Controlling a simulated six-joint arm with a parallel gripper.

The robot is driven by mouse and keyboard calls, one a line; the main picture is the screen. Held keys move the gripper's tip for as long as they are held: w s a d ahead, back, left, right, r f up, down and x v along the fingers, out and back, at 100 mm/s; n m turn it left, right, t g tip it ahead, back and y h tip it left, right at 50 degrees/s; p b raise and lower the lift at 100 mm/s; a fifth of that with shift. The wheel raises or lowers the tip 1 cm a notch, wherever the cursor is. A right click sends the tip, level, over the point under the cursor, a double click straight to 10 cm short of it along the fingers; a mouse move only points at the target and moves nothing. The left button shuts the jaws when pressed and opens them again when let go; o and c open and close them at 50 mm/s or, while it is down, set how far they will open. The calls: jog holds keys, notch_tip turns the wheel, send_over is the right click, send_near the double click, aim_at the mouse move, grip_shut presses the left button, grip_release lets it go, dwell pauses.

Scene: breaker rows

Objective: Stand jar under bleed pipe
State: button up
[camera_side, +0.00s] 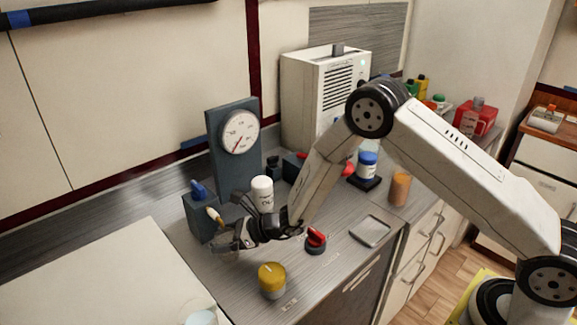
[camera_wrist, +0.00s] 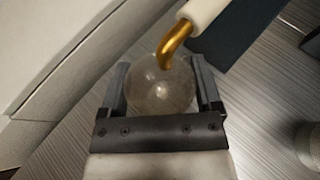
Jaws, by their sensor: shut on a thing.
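A clear, round glass jar (camera_wrist: 152,92) sits between the two fingers of my gripper (camera_wrist: 162,92) in the wrist view. The fingers are shut on its sides, and it looks empty. The bleed pipe, a bent brass spout (camera_wrist: 172,46) on a pale tube, overlaps the jar's far rim from above. In the side view my gripper (camera_side: 232,235) is low over the counter, in front of the pipe (camera_side: 214,214) on the blue-grey gauge block. The jar is hard to make out there, and whether its base touches the counter I cannot tell.
A gauge panel (camera_side: 230,145) stands behind the pipe. A white bottle (camera_side: 262,193) is close behind my gripper. A yellow-lidded jar (camera_side: 271,280) and a red-black knob (camera_side: 316,240) stand in front and right. A pale raised surface (camera_side: 120,275) borders the left.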

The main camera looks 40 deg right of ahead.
jog(key=o, duration=1.1)
jog(key=shift+f, duration=0.1)
jog(key=shift+c, duration=0.2)
jog(key=shift+d+r, duration=0.1)
jog(key=shift+r, duration=0.1)
jog(key=v, duration=1.1)
jog(key=shift+s+d+r, duration=0.2)
jog(key=shift+s+d, duration=0.05)
jog(key=shift+s, duration=0.05)
